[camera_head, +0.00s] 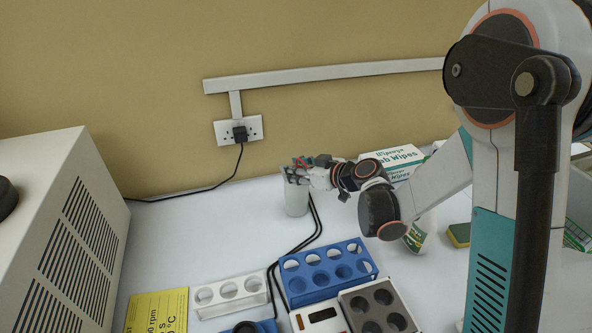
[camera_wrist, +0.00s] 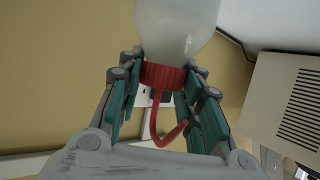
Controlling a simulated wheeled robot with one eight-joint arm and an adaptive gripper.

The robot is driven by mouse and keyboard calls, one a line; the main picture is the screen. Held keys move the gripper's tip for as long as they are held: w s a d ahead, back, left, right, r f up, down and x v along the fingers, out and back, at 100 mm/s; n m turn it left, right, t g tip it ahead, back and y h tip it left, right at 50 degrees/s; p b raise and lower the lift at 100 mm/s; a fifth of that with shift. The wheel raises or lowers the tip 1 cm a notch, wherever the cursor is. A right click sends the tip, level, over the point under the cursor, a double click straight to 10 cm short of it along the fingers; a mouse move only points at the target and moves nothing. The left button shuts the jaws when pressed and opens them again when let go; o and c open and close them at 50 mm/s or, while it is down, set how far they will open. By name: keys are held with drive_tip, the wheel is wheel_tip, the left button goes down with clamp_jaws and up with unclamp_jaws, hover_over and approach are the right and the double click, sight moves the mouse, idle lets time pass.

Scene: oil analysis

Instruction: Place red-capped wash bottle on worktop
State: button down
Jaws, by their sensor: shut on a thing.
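The red-capped wash bottle (camera_head: 295,199) is translucent white and upright at the back of the white worktop (camera_head: 190,240). In the wrist view its body (camera_wrist: 178,28) is at the top, with the red cap and curved red spout below it. My gripper (camera_head: 298,173) is at the bottle's top. In the wrist view my gripper (camera_wrist: 164,72) has its fingers on either side of the cap and neck, shut on the bottle. The bottle's base is at or just above the worktop; I cannot tell whether it touches. The cap is mostly hidden in the head view.
A blue rack (camera_head: 328,282), a white rack (camera_head: 203,297) and a grey block (camera_head: 355,304) stand in front. A vented machine (camera_head: 70,210) is at left. A wipes box (camera_head: 400,157), another bottle (camera_head: 416,239) and a sponge (camera_head: 459,234) are at right. Black cables run beside the bottle.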

drive_tip(key=c, duration=1.1)
unclamp_jaws()
drive_tip(key=shift+r, duration=0.1)
drive_tip(key=s+d+r+m+h, duration=0.3)
drive_tip(key=s+d, duration=0.3)
drive_tip(key=s, duration=0.4)
drive_tip(key=s+d+r+m+g+h+p, duration=0.1)
drive_tip(key=s+d+r+m+h, duration=0.2)
drive_tip(key=s, duration=0.8)
drive_tip(key=s+d+r+m+h+p, duration=0.1)
drive_tip(key=s+d+r+m+h, duration=0.2)
drive_tip(key=s+d+r, duration=0.3)
drive_tip(key=shift+s+d+m+g+h, duration=0.3)
drive_tip(key=shift+s+d+g+h, duration=0.15)
drive_tip(key=shift+s+d, duration=1.75)
